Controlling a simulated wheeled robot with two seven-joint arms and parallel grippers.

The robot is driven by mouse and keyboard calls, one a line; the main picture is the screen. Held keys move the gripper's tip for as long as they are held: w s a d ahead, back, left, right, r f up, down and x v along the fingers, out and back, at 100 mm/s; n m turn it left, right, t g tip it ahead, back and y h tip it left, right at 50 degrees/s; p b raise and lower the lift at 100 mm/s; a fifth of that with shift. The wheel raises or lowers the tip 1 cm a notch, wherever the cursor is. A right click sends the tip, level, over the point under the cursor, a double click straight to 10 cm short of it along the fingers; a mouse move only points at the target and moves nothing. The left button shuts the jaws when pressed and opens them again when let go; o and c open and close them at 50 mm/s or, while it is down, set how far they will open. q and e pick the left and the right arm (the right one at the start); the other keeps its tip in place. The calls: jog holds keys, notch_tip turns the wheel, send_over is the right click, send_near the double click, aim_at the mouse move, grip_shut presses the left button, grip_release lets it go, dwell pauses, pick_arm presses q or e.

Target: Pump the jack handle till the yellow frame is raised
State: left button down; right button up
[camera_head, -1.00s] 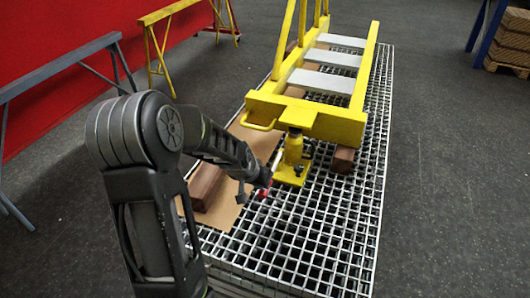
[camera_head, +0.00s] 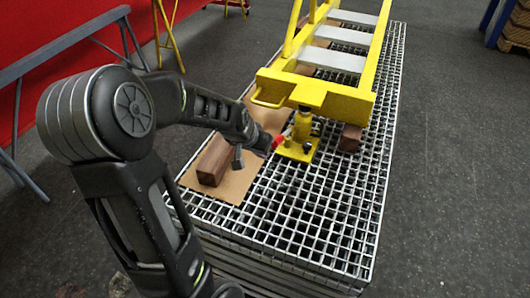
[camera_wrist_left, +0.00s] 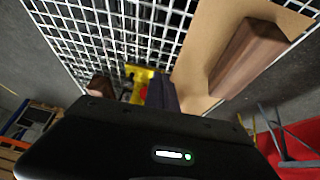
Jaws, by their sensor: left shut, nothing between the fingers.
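The yellow jack (camera_head: 302,126) stands upright on the grating, under the end beam of the yellow frame (camera_head: 335,100). Its top is at the beam; I cannot tell whether they touch. A thin handle with a red end (camera_head: 277,142) points from the jack toward my left gripper (camera_head: 272,146). That gripper is shut with nothing between its fingers, its tip at the red end. In the left wrist view, the dark fingers (camera_wrist_left: 162,93) partly hide the jack (camera_wrist_left: 139,74), with a bit of red beside them. My right gripper is not in view.
A wooden block (camera_head: 351,138) stands under the beam's right side. Another wooden block (camera_head: 216,160) lies on a cardboard sheet (camera_head: 235,187) left of the jack. The grating (camera_head: 310,220) is clear in front. Grey trestle (camera_head: 60,50) stands left.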

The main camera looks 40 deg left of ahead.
pick_arm(q)
jog(key=shift+s+v, duration=0.15)
jog(key=shift+v, duration=0.8)
jog(key=shift+s+v, duration=0.2)
jog(key=shift+v, duration=0.75)
jog(key=shift+d+f, duration=0.1)
jog(key=shift+f, duration=0.1)
jog(key=w+d+r+m+g+p, duration=0.15)
jog(key=w+r+p, duration=0.5)
jog(key=w, duration=0.75)
notch_tip(320, 180, up, 6)
jog(key=s+a+n+g, duration=0.1)
jog(key=n+g, duration=0.1)
jog(key=g, duration=0.1)
